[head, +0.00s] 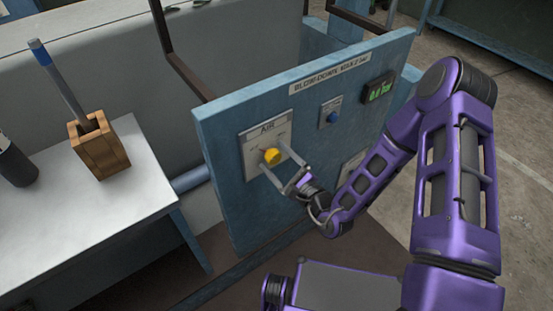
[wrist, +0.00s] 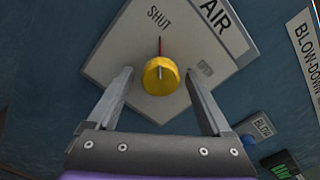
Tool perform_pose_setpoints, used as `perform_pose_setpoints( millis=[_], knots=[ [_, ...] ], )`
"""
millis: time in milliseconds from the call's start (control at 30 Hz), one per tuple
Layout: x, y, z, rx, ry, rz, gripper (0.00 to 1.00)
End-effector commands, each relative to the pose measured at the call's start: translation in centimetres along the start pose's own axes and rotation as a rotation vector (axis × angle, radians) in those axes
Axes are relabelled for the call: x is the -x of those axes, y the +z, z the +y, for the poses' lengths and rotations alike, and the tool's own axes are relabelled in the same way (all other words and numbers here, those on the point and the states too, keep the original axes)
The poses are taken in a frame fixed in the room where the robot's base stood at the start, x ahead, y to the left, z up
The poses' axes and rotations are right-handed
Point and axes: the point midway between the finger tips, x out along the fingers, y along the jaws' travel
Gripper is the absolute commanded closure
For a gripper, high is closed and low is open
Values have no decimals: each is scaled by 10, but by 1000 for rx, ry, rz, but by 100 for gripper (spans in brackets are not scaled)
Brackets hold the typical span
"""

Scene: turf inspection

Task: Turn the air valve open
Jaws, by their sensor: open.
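The air valve is a round yellow knob (head: 271,157) on a pale plate (head: 252,151) marked AIR, fixed to the blue panel. In the wrist view the knob (wrist: 160,77) sits near the middle, with a thin red mark (wrist: 160,45) above it on the side of the SHUT label. My gripper (head: 273,159) is open. In the wrist view its two fingers (wrist: 158,74) stand either side of the knob, with a gap on each side. I cannot tell how deep the fingertips reach along the knob.
The panel also carries a blue knob (head: 333,115), a green-lit display (head: 379,90) and a blow-down nameplate (head: 331,73). A white table (head: 84,228) at the left holds a wooden box (head: 100,147) with a blue-tipped rod and a dark cylinder (head: 15,163).

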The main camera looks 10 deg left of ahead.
Motion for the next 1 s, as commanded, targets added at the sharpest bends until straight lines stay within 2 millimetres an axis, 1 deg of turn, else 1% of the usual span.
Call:
perform_pose_setpoints(
  millis=[233, 267, 400, 467, 500, 667, 700, 1000],
  knots=[
    [-1, 0, 0, 0, 0, 0, 16],
    [-1, 0, 0, 0, 0, 0, 20],
    [-1, 0, 0, 0, 0, 0, 45],
    [-1, 0, 0, 0, 0, 0, 56],
    [-1, 0, 0, 0, 0, 1, 63],
    [0, 0, 0, 0, 0, 1, 92],
    [0, 0, 0, 0, 0, 1, 99],
    [0, 0, -1, -33, -1, 2, 100]
  ],
)
